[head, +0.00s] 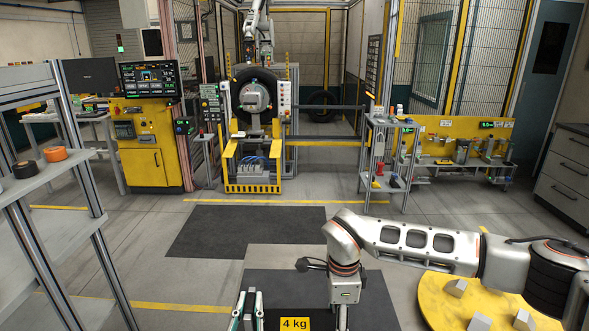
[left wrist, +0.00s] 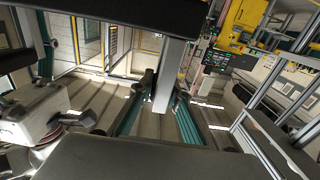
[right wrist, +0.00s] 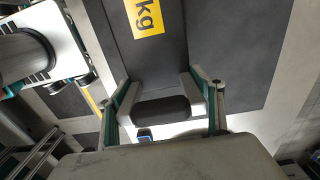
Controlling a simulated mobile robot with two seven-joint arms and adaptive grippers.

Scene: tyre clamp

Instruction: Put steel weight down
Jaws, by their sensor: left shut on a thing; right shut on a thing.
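The steel weight (head: 294,324) shows at the bottom edge of the head view, with its yellow "4 kg" label; most of it is out of frame. In the right wrist view its dark body (right wrist: 162,58) and label lie beyond a dark handle grip. My right gripper (right wrist: 165,98) is shut on that handle, a finger at each side. My left gripper (head: 250,297) stands upright left of the label. In the left wrist view a pale grey bar (left wrist: 172,70) runs between its fingers, so it is shut on a part of the weight. What lies under the weight is hidden.
A round yellow table (head: 440,300) with several pale blocks stands at lower right. A grey shelf rack (head: 50,190) with tape rolls is at left. Dark floor mats (head: 235,228) lie ahead. The tyre machine (head: 253,98) and yellow cabinet (head: 150,150) stand at the back.

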